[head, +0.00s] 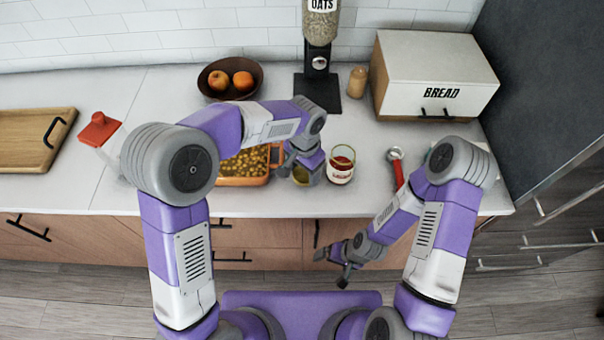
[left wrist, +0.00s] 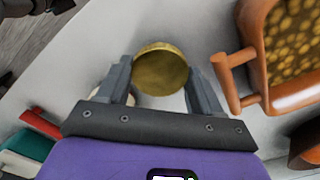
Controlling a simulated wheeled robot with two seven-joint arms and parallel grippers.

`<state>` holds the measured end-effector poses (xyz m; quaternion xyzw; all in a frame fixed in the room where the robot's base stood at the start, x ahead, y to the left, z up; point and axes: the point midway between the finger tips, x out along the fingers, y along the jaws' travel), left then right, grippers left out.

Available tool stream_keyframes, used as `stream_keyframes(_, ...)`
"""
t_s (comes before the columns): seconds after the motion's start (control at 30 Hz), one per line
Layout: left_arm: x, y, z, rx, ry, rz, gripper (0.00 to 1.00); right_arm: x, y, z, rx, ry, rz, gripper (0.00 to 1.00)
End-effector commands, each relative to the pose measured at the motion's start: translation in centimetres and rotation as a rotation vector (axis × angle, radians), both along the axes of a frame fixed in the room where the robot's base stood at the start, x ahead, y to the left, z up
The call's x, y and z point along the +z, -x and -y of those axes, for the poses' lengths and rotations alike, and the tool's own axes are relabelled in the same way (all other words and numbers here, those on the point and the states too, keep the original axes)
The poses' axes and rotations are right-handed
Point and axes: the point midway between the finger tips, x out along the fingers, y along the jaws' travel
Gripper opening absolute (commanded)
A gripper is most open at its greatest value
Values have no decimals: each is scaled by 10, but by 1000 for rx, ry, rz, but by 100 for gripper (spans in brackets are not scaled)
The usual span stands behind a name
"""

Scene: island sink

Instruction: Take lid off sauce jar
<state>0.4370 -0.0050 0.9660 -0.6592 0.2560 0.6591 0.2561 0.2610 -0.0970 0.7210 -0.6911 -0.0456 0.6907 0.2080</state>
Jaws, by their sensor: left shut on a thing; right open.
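The sauce jar (head: 341,172) is glass with red sauce inside, and it stands upright and open on the counter in the head view. My left gripper (head: 303,168) is just left of the jar. It is shut on a round gold lid (head: 301,175), partly hidden by the gripper. In the left wrist view the lid (left wrist: 160,72) sits between the two fingers (left wrist: 158,85), apart from the jar. My right gripper (head: 331,268) is open and empty, in front of the counter's front edge and lower than the counter top.
An orange baking dish (head: 240,182) of round food is close left of my left gripper; its handle shows in the left wrist view (left wrist: 228,82). A red-handled utensil (head: 397,170) lies right of the jar. A fruit bowl (head: 212,90), oats dispenser (head: 318,88) and bread box (head: 432,75) stand behind.

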Motion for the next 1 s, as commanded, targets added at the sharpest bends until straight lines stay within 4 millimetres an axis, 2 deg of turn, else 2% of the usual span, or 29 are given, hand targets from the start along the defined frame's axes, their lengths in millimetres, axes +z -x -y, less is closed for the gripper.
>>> stream_keyframes(0.03, -11, 0, 0, 0, -2, -2, 29, -3, 0, 0, 0, 0, 0, 100)
stream_keyframes(0.13, -20, 0, 0, 0, 0, 0, 29, -5, 0, 0, 0, 0, 0, 100)
stream_keyframes(0.57, -26, 0, 0, 1, 0, 0, 29, -8, 0, 0, 0, 0, 0, 100)
stream_keyframes(0.6, -25, 0, 0, 1, 0, 0, 70, -7, 0, 0, 0, 0, 0, 100)
stream_keyframes(0.63, -25, 0, 0, 1, 0, 0, 75, -7, 0, 0, 0, 0, 0, 100)
stream_keyframes(1.0, -20, -1, 0, 2, 1, 1, 76, -3, 0, 0, 0, 0, 0, 100)
